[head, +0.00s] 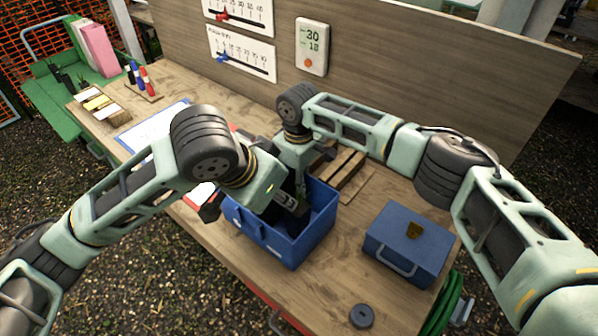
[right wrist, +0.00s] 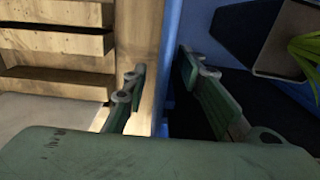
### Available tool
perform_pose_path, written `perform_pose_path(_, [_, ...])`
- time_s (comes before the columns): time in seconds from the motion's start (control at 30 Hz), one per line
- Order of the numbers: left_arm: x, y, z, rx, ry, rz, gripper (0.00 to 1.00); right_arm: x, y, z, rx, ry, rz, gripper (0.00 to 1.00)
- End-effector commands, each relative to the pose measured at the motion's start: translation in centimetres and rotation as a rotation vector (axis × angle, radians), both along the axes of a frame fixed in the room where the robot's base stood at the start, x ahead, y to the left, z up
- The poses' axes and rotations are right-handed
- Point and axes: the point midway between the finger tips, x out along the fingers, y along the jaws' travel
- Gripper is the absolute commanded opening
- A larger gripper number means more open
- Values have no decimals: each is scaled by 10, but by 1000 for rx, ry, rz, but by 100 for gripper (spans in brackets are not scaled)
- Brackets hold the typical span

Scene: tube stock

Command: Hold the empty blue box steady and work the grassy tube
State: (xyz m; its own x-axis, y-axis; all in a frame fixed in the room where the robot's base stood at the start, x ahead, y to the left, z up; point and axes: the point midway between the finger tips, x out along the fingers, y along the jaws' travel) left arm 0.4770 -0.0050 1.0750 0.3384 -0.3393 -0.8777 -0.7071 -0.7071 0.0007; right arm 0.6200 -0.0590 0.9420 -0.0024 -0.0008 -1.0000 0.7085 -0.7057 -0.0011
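The open blue box (head: 290,247) stands near the middle of the bench. My right gripper (right wrist: 158,72) is at its far rim, fingers apart, with the blue wall (right wrist: 174,45) between them. One finger is outside and one inside; a gap shows on the outer side. My left gripper (head: 288,202) reaches down into the box from the left; its fingertips are too dark to judge. Yellow-green strands (right wrist: 306,50), possibly the grassy tube, show at the right edge of the right wrist view, beside a dark grey part. I cannot make out the tube in the head view.
A closed blue case (head: 400,250) with a brown piece on its lid lies right of the box. Wooden slats (head: 350,172) lie behind the box. A black disc (head: 361,316) lies near the front edge. A tall board (head: 400,75) closes off the back.

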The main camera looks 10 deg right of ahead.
Motion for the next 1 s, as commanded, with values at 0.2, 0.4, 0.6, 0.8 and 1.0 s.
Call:
perform_pose_path(0.2, [0,0,0,0,0,0,31,0,0,-7,0,0,-2,26])
perform_pose_path(0.4, [0,0,0,0,0,0,31,0,0,-7,1,-1,-2,22])
perform_pose_path(0.6, [0,0,0,0,0,0,31,0,0,-6,1,-1,-2,5])
perform_pose_path(0.8, [0,0,0,0,0,0,31,0,0,-6,0,-1,-2,0])
perform_pose_path(1.0, [0,0,0,0,0,0,31,0,-1,-6,0,-1,-2,0])
